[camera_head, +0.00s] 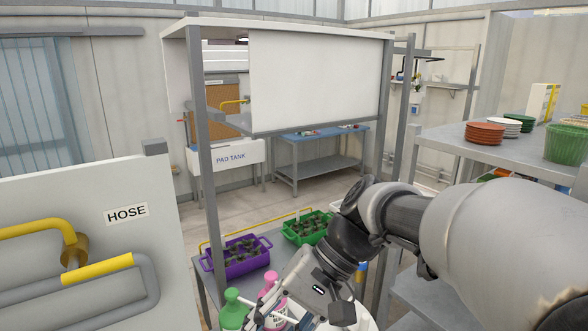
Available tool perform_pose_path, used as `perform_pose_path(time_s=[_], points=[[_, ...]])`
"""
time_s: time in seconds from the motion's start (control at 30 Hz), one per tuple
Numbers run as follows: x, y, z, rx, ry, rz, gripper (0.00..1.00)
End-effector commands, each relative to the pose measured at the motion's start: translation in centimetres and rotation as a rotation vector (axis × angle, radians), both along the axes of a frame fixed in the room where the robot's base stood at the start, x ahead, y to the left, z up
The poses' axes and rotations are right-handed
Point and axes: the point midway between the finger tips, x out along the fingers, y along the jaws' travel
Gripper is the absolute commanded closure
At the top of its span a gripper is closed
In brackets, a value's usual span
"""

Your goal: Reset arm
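My arm reaches in from the right side of the head view and bends down toward the bottom middle. My gripper (300,318) is at the lower edge of the picture, close to a pink bottle (270,290) and a green bottle (234,312). Its fingertips are partly cut off by the frame edge, so I cannot tell whether it is open or shut, or whether it touches the pink bottle.
A low shelf holds a purple crate (236,263) and a green crate (306,232) with small plants. A white panel (316,78) hangs in the frame above. A HOSE board (90,215) stands left. A shelf (452,139) with saucers (484,133) is right.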

Motion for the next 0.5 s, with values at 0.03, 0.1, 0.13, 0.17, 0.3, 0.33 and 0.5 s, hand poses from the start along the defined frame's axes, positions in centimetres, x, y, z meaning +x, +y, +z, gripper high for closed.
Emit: perform_pose_path(time_s=[0.03,0.1,0.13,0.17,0.3,0.33,0.5], points=[[-1.5,-1.7,-2.0,-0.062,-0.062,-0.012,0.64],[-3.1,-4.1,-3.9,-0.153,-0.149,-0.026,0.64],[-3.8,-5.2,-4.8,-0.192,-0.185,-0.032,0.64],[-4.5,-6.3,-5.7,-0.229,-0.222,-0.037,0.64],[-7.3,-11.2,-9.8,-0.405,-0.399,-0.054,0.64],[-7.8,-12.2,-10.6,-0.439,-0.436,-0.057,0.64],[-9.8,-16.4,-14.0,-0.593,-0.601,-0.058,0.64]])
